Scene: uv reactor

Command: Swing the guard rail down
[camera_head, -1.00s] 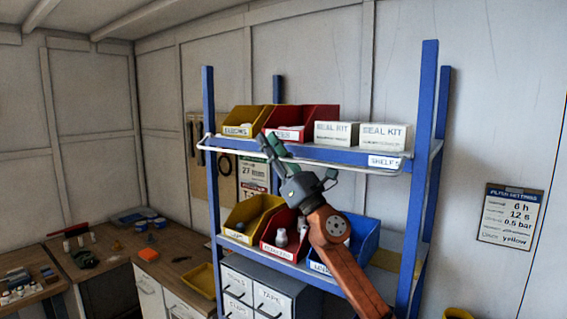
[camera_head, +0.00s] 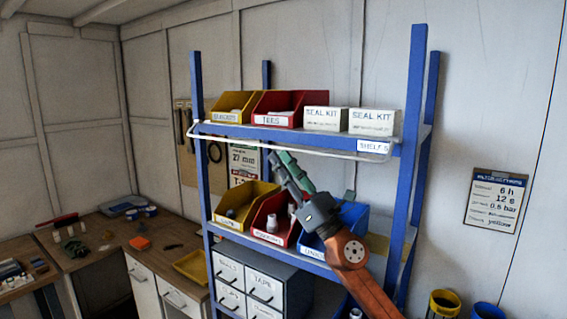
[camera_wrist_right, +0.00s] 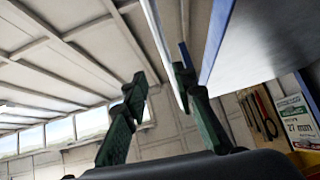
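The guard rail (camera_head: 330,152) is a thin white bar along the front of the upper blue shelf, at about the height of the shelf edge. My right gripper (camera_head: 280,157) is just below the rail near its middle, with its fingers pointing up. In the right wrist view the two green fingers (camera_wrist_right: 160,76) stand apart with nothing held. There the white rail (camera_wrist_right: 165,48) runs down between the fingertips in the picture, closer to the right finger. I cannot tell whether it touches. My left gripper is not in view.
The upper shelf holds a yellow bin (camera_head: 233,106), a red bin (camera_head: 290,118) and two seal kit boxes (camera_head: 374,121). Coloured bins (camera_head: 246,203) and a grey drawer unit (camera_head: 262,287) stand below. A blue post (camera_head: 412,150) rises right of my arm.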

